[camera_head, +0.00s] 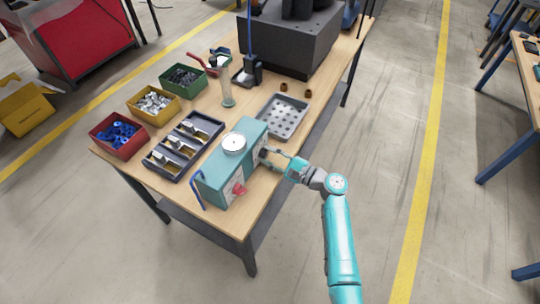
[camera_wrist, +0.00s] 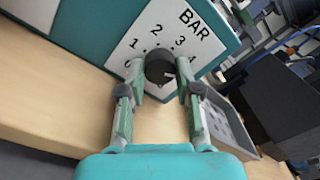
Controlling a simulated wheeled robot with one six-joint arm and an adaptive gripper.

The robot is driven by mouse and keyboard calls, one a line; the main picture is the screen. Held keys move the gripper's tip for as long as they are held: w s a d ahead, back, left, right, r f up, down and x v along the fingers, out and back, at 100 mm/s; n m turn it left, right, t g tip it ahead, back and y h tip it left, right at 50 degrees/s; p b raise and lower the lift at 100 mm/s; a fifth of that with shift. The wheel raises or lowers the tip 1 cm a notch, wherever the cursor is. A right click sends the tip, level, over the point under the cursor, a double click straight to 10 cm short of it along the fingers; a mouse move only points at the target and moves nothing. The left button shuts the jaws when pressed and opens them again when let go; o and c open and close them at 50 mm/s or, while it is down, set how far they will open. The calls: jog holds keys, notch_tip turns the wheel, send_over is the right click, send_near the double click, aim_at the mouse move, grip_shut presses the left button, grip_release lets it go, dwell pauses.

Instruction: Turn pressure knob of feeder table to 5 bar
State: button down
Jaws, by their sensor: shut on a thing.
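The teal box (camera_head: 218,172) stands on the front part of the wooden table, with a round white gauge (camera_head: 234,143) on top. In the wrist view, its white panel (camera_wrist: 150,32) is marked BAR, with 1, 2 and 3 legible and other numerals partly covered by the fingers. The black pressure knob (camera_wrist: 159,66) sits on this panel. A short white mark on the knob points right and slightly down. My gripper (camera_head: 267,156) reaches the box from the right. In the wrist view, its fingers (camera_wrist: 161,75) are shut on the knob, one on each side.
A red switch (camera_head: 239,189) is on the same box side, nearer the front. A perforated grey tray (camera_head: 282,131) lies just behind my gripper. A divided tray (camera_head: 176,165) and small bins (camera_head: 118,154) fill the left.

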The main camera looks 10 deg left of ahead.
jog(key=m, duration=0.5)
jog(key=shift+s+m, duration=0.1)
jog(key=shift+m, duration=0.3)
dwell(0.4)
jog(key=c, duration=0.8)
grip_release()
jog(key=shift+d, duration=0.1)
jog(key=v, duration=1.2)
